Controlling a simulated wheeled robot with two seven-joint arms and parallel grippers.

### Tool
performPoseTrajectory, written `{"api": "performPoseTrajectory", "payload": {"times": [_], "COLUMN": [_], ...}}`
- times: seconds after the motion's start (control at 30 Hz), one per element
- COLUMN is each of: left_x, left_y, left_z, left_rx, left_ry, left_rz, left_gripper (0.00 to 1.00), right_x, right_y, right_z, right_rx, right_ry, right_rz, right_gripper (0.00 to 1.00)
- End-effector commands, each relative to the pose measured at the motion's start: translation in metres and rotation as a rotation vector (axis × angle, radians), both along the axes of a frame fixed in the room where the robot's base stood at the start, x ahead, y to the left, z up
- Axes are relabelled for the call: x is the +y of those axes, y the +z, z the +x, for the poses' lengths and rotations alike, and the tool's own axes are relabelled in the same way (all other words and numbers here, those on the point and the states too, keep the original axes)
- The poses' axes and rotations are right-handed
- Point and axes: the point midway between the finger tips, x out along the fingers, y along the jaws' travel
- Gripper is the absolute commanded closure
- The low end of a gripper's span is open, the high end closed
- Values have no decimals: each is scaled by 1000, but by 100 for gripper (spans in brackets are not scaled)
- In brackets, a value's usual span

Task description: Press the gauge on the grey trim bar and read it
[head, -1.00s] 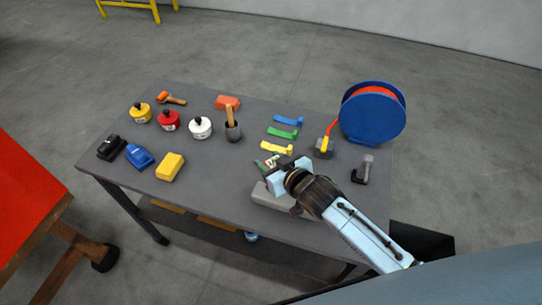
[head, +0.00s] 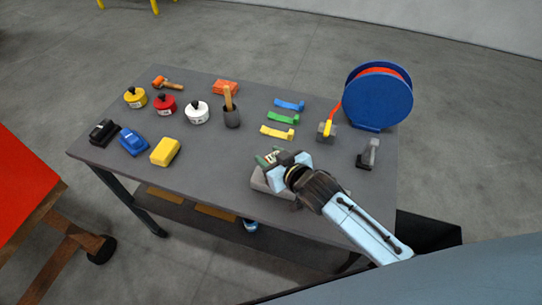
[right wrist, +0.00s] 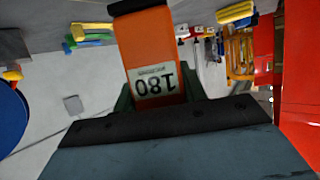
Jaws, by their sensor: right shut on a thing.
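The grey trim bar (head: 258,182) lies near the front edge of the dark table, partly hidden under my right gripper (head: 272,160). My right gripper is over the bar, shut on an orange block-shaped thing (right wrist: 150,50) with a black end. A pale label on it reads 180, upside down, in the right wrist view. Whether this is the gauge, and whether it touches the bar, I cannot tell. Its lower part is hidden by the gripper. My left gripper is not in view.
A blue reel (head: 380,95) with an orange hose stands at the back right. Blue, green and yellow strips (head: 278,132) lie behind the gripper. Pots, a brush cup (head: 231,115) and blocks fill the table's left half.

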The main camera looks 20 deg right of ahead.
Motion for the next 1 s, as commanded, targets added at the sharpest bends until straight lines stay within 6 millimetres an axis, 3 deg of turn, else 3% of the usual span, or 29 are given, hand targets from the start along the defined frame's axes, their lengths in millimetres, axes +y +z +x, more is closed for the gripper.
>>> {"api": "performPoseTrajectory", "payload": {"times": [1.0], "left_x": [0], "left_y": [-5], "left_z": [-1], "left_rx": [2], "left_ry": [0], "left_rz": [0], "left_gripper": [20], "right_x": [0], "right_y": [-7], "right_z": [0], "right_rx": [0], "right_ry": [0], "right_rz": [0], "right_gripper": [85]}}
